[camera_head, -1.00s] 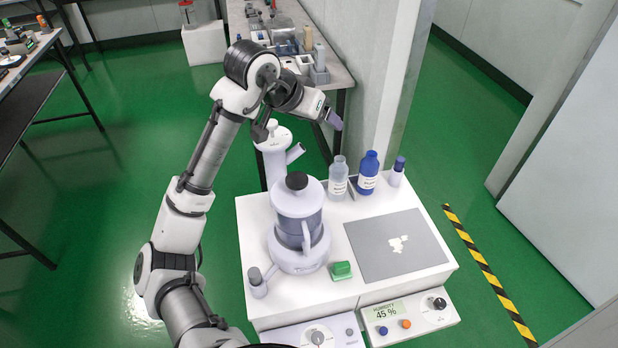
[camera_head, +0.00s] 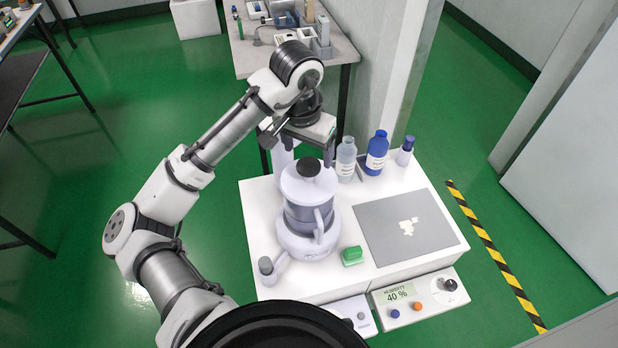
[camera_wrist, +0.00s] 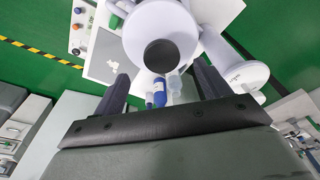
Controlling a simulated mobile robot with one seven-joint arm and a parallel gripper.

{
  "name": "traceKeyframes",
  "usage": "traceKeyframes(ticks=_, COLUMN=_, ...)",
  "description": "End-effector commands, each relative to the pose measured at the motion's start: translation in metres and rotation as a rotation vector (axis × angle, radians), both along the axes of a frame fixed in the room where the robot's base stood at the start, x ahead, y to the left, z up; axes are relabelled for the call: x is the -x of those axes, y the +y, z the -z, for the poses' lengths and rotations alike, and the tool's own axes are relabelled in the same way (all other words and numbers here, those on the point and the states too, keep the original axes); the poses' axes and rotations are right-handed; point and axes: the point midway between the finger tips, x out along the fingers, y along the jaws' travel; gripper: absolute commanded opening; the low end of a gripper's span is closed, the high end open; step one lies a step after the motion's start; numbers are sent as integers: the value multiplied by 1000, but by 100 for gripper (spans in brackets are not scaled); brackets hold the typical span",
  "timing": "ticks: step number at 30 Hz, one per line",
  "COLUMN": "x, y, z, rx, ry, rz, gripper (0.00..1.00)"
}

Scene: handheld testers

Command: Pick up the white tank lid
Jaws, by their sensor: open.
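The white tank lid (camera_head: 296,187) is round with a black knob (camera_head: 308,167) on top. It sits on the humidifier's translucent tank (camera_head: 308,217), which stands on a white base on the cabinet. In the wrist view the lid (camera_wrist: 158,20) is at the upper middle, with the knob (camera_wrist: 161,55) in front. My gripper (camera_head: 307,150) is just above and behind the knob, pointing down. In the wrist view its two dark fingers (camera_wrist: 160,75) are spread wide, with the knob between their lines. Nothing is held. I cannot tell the exact height gap.
A clear bottle (camera_head: 346,160) and a blue bottle (camera_head: 377,153) stand close to the right of my gripper. A white column (camera_head: 283,160) rises behind the tank. A green block (camera_head: 352,256) and a grey mat (camera_head: 428,205) lie on the cabinet top (camera_head: 270,200).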

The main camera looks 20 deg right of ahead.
Motion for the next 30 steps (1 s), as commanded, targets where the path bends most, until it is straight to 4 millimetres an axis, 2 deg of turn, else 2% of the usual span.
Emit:
traceKeyframes(ticks=8, x=-2, y=-1, z=22, rx=0, ry=2, rz=-1, gripper=75)
traceKeyframes(ticks=16, x=-6, y=-3, z=58, rx=1, ry=1, rz=0, gripper=75)
traceKeyframes(ticks=25, x=-7, y=-4, z=64, rx=2, ry=-1, rz=1, gripper=75)
traceKeyframes(ticks=30, x=-7, y=-4, z=63, rx=2, ry=-1, rz=1, gripper=53)
